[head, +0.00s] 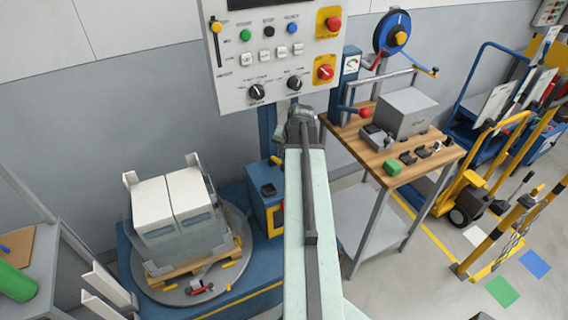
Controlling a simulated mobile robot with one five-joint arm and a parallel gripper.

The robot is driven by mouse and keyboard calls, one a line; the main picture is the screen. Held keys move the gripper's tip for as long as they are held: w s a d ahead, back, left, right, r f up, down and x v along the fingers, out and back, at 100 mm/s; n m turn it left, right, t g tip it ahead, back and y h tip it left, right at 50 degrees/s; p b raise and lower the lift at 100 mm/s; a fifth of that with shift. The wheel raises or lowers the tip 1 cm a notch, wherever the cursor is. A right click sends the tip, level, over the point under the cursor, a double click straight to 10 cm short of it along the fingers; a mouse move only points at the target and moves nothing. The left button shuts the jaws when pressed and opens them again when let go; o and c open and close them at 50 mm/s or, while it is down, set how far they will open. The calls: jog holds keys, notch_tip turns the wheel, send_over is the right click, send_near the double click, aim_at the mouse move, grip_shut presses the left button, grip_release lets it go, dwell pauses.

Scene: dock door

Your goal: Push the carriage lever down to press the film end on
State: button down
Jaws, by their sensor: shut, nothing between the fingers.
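The stretch-wrap machine's blue carriage (262,207) stands beside the turntable, at the foot of the blue mast (266,128). A short yellow-tipped lever (277,160) sticks out near its top, close to the left side of my arm; part of the carriage is hidden behind the arm. The wrapped load (180,240) of white-topped boxes stands on a wooden pallet on the round turntable (232,275). I cannot make out the film end. My gripper (302,112) is shut and empty, just below the control panel and in front of the mast.
The control panel (270,50) with buttons, knobs and red stops hangs above my gripper. To the right is a wooden workbench (375,165) with a grey box, small devices and a green block. Yellow barriers and trolleys stand farther right. Open floor shows at lower right.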

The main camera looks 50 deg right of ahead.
aim_at(280, 162)
dwell(0.8)
jog(key=shift+s+f+b, duration=0.1)
jog(key=shift+f+b, duration=0.3)
jog(key=shift+f, duration=0.05)
jog(key=shift+s+a+f+b, duration=0.15)
jog(key=shift+s+f+b, duration=0.1)
jog(key=shift+f+b, duration=0.35)
jog(key=shift+s+a+f+b, duration=0.1)
jog(key=shift+s+f+b, duration=0.15)
jog(key=shift+f+b, duration=0.4)
jog(key=shift+s+a+f+b, duration=0.15)
jog(key=shift+s+f+b, duration=0.1)
jog(key=shift+f+b, duration=0.35)
dwell(1.6)
jog(key=shift+r, duration=0.2)
dwell(0.3)
jog(key=shift+w+d+r+p, duration=0.15)
jog(key=shift+w+r+p, duration=0.15)
jog(key=shift+r+p, duration=0.45)
jog(key=shift+w+d+r+p, duration=0.1)
jog(key=shift+w+r+p, duration=0.2)
jog(key=shift+r+p, duration=0.45)
jog(key=shift+w+d+r+p, duration=0.15)
jog(key=shift+w+r+p, duration=0.15)
jog(key=shift+r+p, duration=0.4)
jog(key=r+p, duration=0.1)
jog(key=w+r+p, duration=0.1)
jog(key=r+p, duration=0.2)
jog(key=shift+w+d+r+p, duration=0.2)
jog(key=shift+w+d+p, duration=0.2)
